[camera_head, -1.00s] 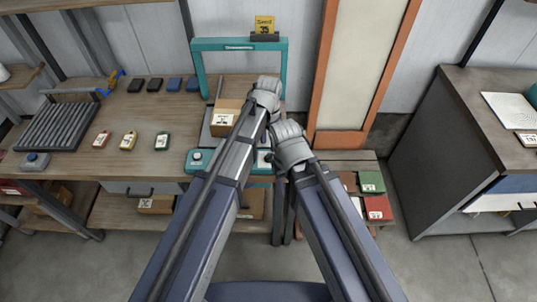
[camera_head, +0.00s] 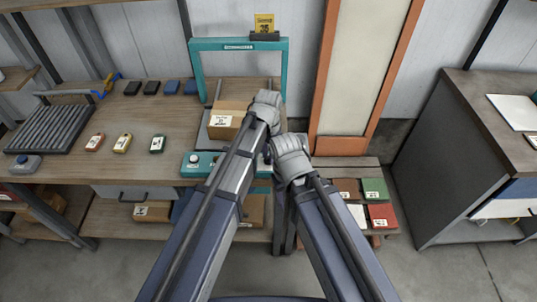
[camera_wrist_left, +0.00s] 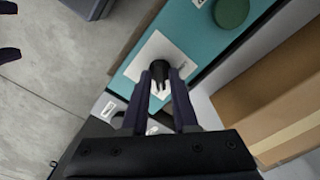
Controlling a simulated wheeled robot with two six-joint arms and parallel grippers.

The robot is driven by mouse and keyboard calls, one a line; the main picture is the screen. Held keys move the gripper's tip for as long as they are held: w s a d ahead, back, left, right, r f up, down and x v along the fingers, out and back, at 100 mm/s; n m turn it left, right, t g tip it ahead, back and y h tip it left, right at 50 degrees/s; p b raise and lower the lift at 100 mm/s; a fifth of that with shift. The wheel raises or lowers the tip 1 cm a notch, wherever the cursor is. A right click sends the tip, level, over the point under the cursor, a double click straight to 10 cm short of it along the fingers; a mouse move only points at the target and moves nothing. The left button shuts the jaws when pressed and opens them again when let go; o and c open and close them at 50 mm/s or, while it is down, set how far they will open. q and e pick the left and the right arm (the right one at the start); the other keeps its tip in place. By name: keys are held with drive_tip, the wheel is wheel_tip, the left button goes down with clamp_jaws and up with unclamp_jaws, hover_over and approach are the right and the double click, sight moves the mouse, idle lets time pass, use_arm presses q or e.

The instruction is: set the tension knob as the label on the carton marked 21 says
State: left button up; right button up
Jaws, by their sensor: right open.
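A brown carton (camera_head: 233,110) with a white label (camera_head: 222,122) stands inside the teal frame machine (camera_head: 240,44); its print is too small to read. It also shows at the right of the left wrist view (camera_wrist_left: 285,85). A black knob (camera_wrist_left: 159,70) sits on a white plate (camera_wrist_left: 150,52) on the teal panel. My left gripper (camera_wrist_left: 160,80) has its fingers apart on either side of the knob, with a gap visible; I cannot tell if they touch it. My right gripper (camera_head: 287,160) is beside and below the left in the head view, fingers largely hidden.
A round green button (camera_wrist_left: 231,12) sits on the same panel. Several small coloured boxes (camera_head: 122,143) and a ribbed rack (camera_head: 62,128) lie on the bench at left. A grey cabinet (camera_head: 455,155) stands at right.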

use_arm(q)
clamp_jaws()
drive_tip(key=shift+n, duration=0.4)
drive_tip(key=n, duration=0.3)
drive_tip(key=shift+n, duration=2.4)
drive_tip(key=shift+o, duration=1.7)
unclamp_jaws()
